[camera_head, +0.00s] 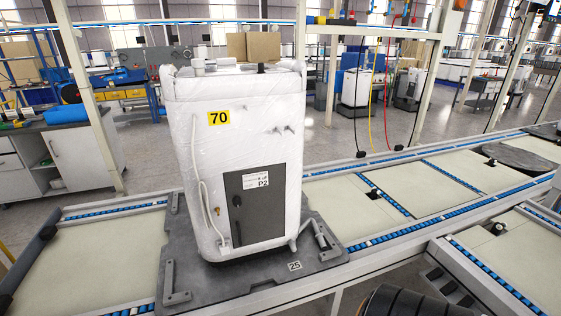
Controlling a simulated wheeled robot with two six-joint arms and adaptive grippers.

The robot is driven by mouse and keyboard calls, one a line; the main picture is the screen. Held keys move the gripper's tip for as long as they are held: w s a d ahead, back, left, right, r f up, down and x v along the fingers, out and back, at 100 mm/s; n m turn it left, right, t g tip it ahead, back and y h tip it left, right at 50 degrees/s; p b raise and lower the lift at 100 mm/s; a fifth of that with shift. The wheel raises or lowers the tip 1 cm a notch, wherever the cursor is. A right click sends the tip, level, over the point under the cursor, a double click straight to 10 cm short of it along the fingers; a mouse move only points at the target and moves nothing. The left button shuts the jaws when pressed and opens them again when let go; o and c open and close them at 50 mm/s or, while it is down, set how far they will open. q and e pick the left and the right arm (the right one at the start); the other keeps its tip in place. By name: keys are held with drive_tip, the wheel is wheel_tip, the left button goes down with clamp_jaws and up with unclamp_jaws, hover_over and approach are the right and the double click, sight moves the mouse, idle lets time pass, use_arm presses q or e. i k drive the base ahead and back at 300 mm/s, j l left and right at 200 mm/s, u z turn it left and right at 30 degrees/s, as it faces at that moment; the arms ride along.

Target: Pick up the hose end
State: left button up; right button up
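A tall white unit wrapped in clear film (240,140) stands upright on a dark grey pallet plate (190,265) on the conveyor. It bears a yellow label reading 70 and a grey front panel (262,212) marked P2. A thin white hose (201,195) runs down its left front side. The hose's lower end (223,243) is near the unit's bottom edge; whether it is loose or attached I cannot tell. Neither of my grippers shows in the head view.
The conveyor (350,205) with blue rollers runs from left to right, with bare pale sections on both sides of the unit. A second conveyor (520,260) joins at right. A workbench (60,150) stands at left. A dark ribbed shape at bottom right is unclear.

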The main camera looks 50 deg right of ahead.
sight(319, 236)
drive_tip(key=z, duration=2)
